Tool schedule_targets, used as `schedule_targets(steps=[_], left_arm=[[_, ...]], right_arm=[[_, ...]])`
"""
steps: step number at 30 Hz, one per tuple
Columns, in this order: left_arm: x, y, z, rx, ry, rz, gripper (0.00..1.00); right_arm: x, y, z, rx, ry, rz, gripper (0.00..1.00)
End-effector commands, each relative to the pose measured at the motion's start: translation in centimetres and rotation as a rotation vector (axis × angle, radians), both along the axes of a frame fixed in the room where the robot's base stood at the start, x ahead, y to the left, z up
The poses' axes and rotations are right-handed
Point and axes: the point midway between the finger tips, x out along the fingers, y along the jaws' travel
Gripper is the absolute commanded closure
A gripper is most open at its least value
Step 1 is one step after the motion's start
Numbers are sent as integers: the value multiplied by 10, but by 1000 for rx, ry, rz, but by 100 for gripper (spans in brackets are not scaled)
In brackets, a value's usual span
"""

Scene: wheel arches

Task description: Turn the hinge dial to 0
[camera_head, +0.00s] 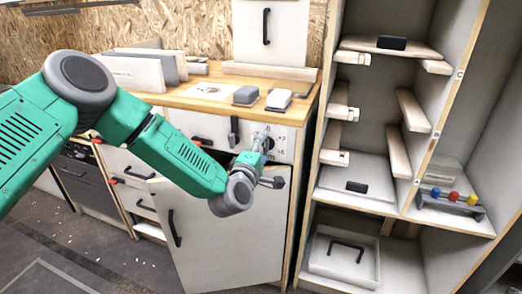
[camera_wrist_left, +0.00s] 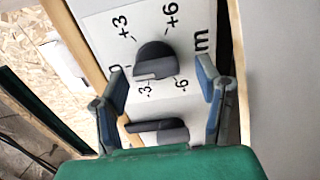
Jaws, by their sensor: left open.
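The hinge dial (camera_wrist_left: 155,60) is a dark knob on a white panel marked +3, +6, -3 and -6. In the head view the dial (camera_head: 269,143) sits on the front of the wooden-topped counter, partly behind my gripper. My left gripper (camera_head: 258,137) reaches the panel from the left. In the wrist view my left gripper (camera_wrist_left: 162,82) is open, its fingers on either side of the dial, with nothing held. I cannot tell whether a finger touches it. The 0 mark is mostly hidden by the left finger. My right gripper is not in view.
A dark handle (camera_wrist_left: 158,130) lies below the dial. A white cabinet door (camera_head: 225,240) stands ajar below the panel. The counter top (camera_head: 185,97) holds boards and small blocks. An open shelf unit (camera_head: 320,215) stands close on the right.

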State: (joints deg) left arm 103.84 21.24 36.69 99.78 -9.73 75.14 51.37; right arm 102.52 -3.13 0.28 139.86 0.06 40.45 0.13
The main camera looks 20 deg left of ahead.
Motion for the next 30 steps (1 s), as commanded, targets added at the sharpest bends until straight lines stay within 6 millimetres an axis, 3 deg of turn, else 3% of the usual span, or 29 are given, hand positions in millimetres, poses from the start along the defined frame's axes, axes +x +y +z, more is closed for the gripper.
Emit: schedule_targets(steps=[5,18,24,30], left_arm=[[-15,-1,-1,0,3,-3,41],[-101,7,-3,-3,3,1,41],[-117,8,-2,-3,1,3,41],[-119,8,-2,-2,1,3,41]], right_arm=[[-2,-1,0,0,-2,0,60],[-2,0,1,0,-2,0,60],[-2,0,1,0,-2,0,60],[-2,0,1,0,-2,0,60]])
